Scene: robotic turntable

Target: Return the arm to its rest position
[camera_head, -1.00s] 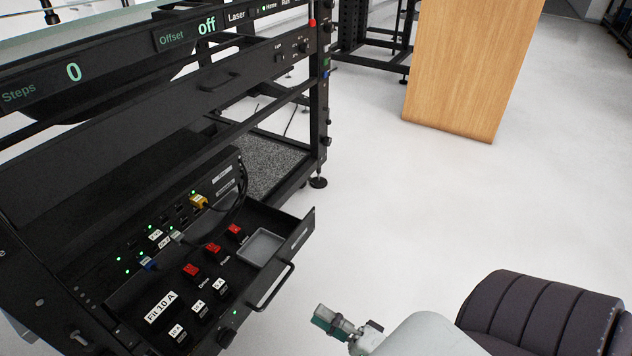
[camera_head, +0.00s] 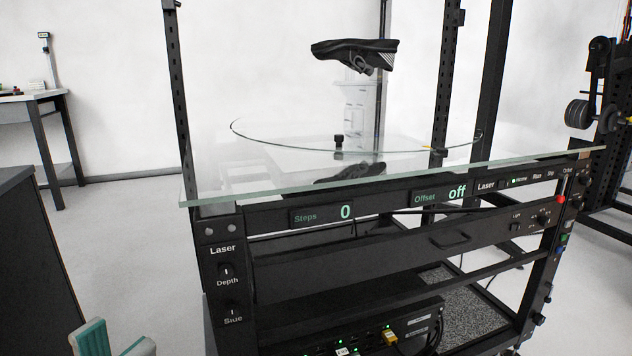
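My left gripper (camera_head: 115,343) shows at the bottom left edge of the head view. Only the tips of its fingers, one with a teal pad, are in the picture. They stand apart with nothing seen between them, in front of and left of the turntable rig (camera_head: 224,262). The rest of the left arm is below the picture. My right gripper and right arm are not in view.
The rig has a glass top (camera_head: 300,185), its panel reading Steps 0 and Offset off. A black shoe (camera_head: 352,54) appears above the glass. A dark cabinet (camera_head: 30,265) stands at left, a table (camera_head: 35,97) behind it. White floor lies between.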

